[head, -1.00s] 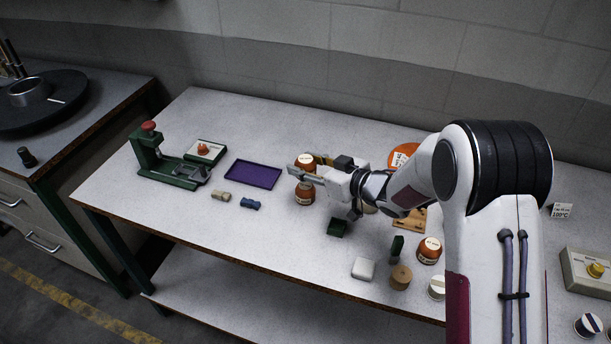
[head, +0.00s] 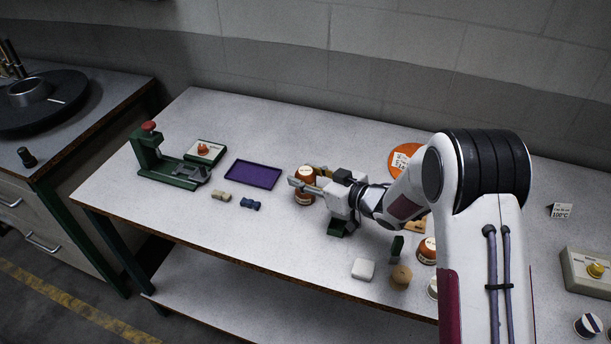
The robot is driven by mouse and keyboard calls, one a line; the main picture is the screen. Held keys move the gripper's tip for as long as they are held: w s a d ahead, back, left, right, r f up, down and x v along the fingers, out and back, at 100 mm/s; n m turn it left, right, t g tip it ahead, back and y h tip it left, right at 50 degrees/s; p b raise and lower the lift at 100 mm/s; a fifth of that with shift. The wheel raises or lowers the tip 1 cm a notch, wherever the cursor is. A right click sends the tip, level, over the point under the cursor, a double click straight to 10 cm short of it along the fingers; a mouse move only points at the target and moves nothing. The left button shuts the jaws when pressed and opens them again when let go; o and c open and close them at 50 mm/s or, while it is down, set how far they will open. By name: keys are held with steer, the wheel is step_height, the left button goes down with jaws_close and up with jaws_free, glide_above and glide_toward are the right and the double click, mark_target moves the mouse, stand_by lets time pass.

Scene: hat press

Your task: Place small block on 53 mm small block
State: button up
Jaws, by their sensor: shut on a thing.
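My gripper (head: 307,177) is at the middle of the table, shut on an orange-brown small block (head: 305,170) with a pale round top. Directly beneath is another orange-brown block with a pale label (head: 304,197), standing upright on the table. The held block is at or just above the lower one. The near finger hides the line between them, so I cannot tell if they touch. I cannot read any size on either block.
A purple tray (head: 253,174) and a green press (head: 165,166) are to the left. A dark green block (head: 338,230) sits under my gripper. A white block (head: 363,269), a wooden cylinder (head: 400,277) and another orange-brown block (head: 427,251) stand to the right.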

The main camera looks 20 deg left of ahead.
mark_target(313, 178)
steer(key=shift+f, duration=0.1)
steer(key=o, duration=1.1)
steer(key=shift+s+d+r, duration=0.2)
steer(key=shift+d+r, duration=0.1)
steer(key=shift+d, duration=0.2)
steer(key=shift+v, duration=3.25)
steer(key=shift+r, duration=0.1)
